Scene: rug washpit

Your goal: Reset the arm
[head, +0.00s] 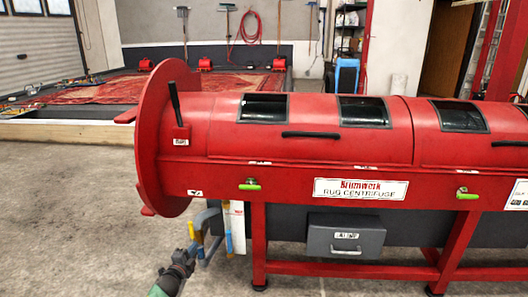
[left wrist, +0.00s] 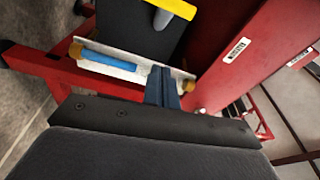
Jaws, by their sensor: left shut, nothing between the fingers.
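My left gripper (head: 187,257) shows low in the head view, left of the red rug centrifuge's near leg. In the left wrist view its two dark fingers (left wrist: 163,86) are together with nothing between them. They are in front of a white panel (left wrist: 108,63) with a blue bar with yellow ends; whether they touch it I cannot tell. My right gripper is in neither view.
The red rug centrifuge (head: 300,140) fills the middle and right, with green-handled valves and a grey drawer box (head: 345,236) below. A blue and yellow fitting (head: 228,228) hangs by its left leg. Bare concrete floor (head: 70,200) lies open at left.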

